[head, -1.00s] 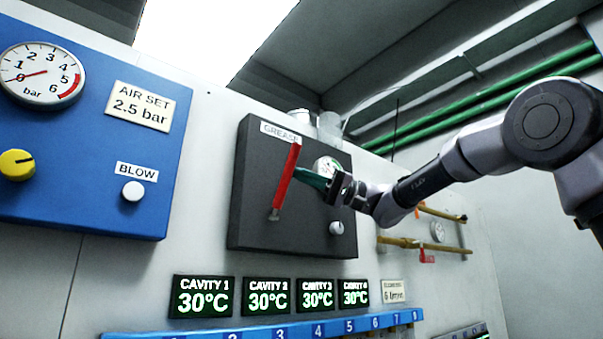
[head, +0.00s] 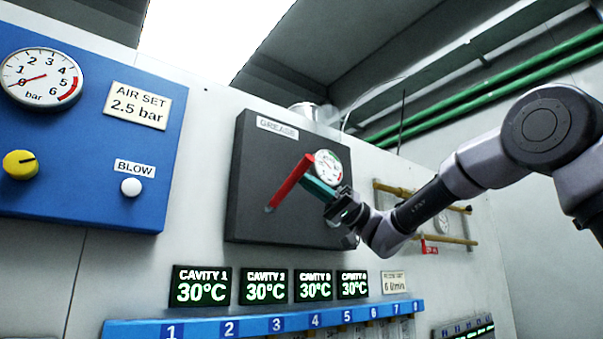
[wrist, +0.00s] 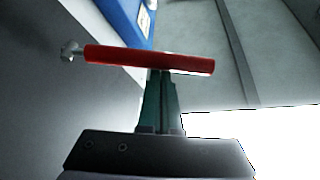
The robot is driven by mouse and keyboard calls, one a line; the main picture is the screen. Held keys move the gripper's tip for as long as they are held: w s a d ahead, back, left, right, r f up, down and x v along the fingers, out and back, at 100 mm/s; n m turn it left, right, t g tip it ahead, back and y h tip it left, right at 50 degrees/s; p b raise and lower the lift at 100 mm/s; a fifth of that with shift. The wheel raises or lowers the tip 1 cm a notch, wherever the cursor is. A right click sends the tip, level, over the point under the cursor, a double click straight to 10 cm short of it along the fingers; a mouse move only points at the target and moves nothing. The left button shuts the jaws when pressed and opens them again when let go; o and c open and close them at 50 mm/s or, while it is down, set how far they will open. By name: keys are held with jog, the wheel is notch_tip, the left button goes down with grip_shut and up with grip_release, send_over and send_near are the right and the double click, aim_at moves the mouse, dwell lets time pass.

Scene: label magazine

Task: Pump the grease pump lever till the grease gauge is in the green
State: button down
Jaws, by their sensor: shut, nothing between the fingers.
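The red grease pump lever (head: 290,181) is on the dark grease panel (head: 252,200). In the head view it leans to the upper right from its pivot at the lower left. The round grease gauge (head: 328,166) is right behind the lever's top; its needle is too small to read surely. My gripper (head: 318,188) is shut, its green fingers at the lever's right side near the upper part. In the wrist view the fingertips (wrist: 162,76) meet the red lever (wrist: 150,60) from below, with nothing between them.
A blue air panel (head: 80,190) with a gauge, yellow knob and white button is at the left. Cavity displays (head: 265,286) and a blue numbered rail (head: 205,328) lie below the grease panel. Brass pipes (head: 445,240) are at the right, behind my arm.

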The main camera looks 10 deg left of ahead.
jog(key=shift+s+d+f, duration=0.15)
jog(key=shift+f, duration=0.45)
jog(key=shift+s+d+f, duration=0.15)
jog(key=shift+s+f, duration=0.05)
jog(key=shift+f, duration=0.4)
jog(key=shift+s+d+f, duration=0.15)
jog(key=shift+f, duration=0.55)
jog(key=shift+w+r, duration=0.1)
jog(key=shift+r, duration=0.3)
notch_tip(320, 180, up, 3)
send_near(295, 183)
jog(key=w, duration=0.1)
jog(key=w+d+r, duration=0.1)
jog(key=w, duration=0.1)
jog(key=shift+w+d+r, duration=0.15)
jog(key=shift+w+d, duration=0.15)
jog(key=shift+w, duration=0.05)
